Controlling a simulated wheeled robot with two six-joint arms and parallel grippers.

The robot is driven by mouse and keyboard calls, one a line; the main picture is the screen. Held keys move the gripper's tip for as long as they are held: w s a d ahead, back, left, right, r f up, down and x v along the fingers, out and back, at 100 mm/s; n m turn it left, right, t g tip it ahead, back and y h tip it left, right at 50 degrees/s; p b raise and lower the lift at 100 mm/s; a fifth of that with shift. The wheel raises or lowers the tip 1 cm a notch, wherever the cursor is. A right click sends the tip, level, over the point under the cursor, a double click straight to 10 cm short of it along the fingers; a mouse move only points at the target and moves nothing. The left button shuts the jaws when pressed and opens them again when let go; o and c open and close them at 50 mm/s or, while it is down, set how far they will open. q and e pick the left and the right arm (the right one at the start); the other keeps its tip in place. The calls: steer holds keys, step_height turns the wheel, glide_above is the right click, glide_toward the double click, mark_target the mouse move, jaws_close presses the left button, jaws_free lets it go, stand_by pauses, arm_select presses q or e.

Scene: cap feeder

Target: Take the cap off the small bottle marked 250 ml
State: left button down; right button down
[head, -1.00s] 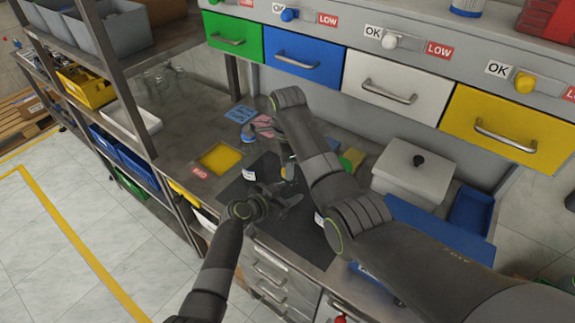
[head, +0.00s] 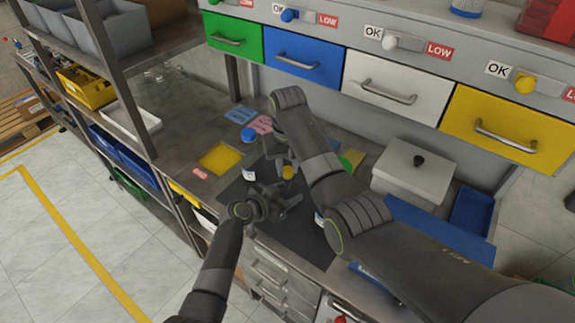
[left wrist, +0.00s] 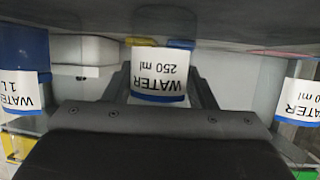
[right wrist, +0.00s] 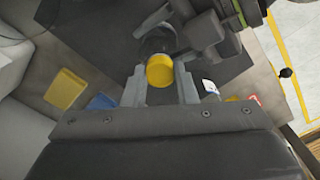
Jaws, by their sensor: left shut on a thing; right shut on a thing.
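The small bottle (left wrist: 160,72), labelled WATER 250 ml, stands between my left gripper's fingers in the left wrist view. My left gripper (head: 277,192) is shut on it. A yellow cap (right wrist: 160,70) sits between my right gripper's (right wrist: 160,84) fingertips in the right wrist view, and the gripper is shut on it. The cap also shows in the head view (head: 288,172), just above my left gripper. The bottle's neck is hidden, so I cannot tell whether the cap is seated or loose.
Another labelled bottle with a blue cap (head: 248,134) stands left of my grippers. A yellow square (head: 221,158) lies on the bench further left. A white lidded box (head: 414,170) and a blue bin (head: 472,210) are at right. Drawers line the back.

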steer(key=n, duration=0.6)
steer(key=shift+n, duration=0.3)
steer(key=n, duration=1.2)
steer(key=shift+r, duration=0.1)
steer(key=n, duration=0.7)
steer(key=shift+n, duration=0.3)
steer(key=shift+r, duration=0.15)
steer(key=shift+r, duration=0.95)
